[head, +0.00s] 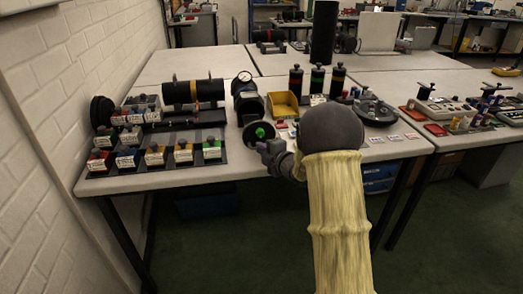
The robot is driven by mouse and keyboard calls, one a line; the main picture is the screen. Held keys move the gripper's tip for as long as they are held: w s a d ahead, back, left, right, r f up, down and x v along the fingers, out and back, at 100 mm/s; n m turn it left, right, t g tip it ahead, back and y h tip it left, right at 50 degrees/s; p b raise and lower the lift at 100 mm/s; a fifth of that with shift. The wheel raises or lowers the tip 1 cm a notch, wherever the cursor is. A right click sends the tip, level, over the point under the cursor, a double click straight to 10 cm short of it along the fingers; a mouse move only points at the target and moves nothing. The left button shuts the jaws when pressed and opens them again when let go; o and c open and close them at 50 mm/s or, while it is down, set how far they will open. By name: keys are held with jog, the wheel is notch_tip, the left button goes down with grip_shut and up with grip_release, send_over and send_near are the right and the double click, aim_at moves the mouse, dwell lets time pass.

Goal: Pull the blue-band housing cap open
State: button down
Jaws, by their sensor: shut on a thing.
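A dark housing (248,103) stands near the middle of the front table, with a ring-shaped part on top. I cannot make out a blue band on it. A round black cap (251,141) with a green knob (260,133) is in front of the housing at the table's front edge, its face turned toward me. My gripper (265,146) is at the cap's right side, shut on it as far as I can see. The fingertips are small and dark against the cap, so the exact contact is hidden. I cannot tell whether the cap still touches the housing.
A yellow bin (283,105) and three upright banded cylinders (317,80) stand to the right. A black dish (375,113) is beyond my arm. Floor in front is clear.

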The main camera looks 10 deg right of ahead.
jog(key=c, duration=1.5)
grip_release()
jog(key=shift+d, duration=0.1)
jog(key=v, duration=1.7)
jog(key=shift+s, duration=0.2)
jog(key=shift+f, duration=0.1)
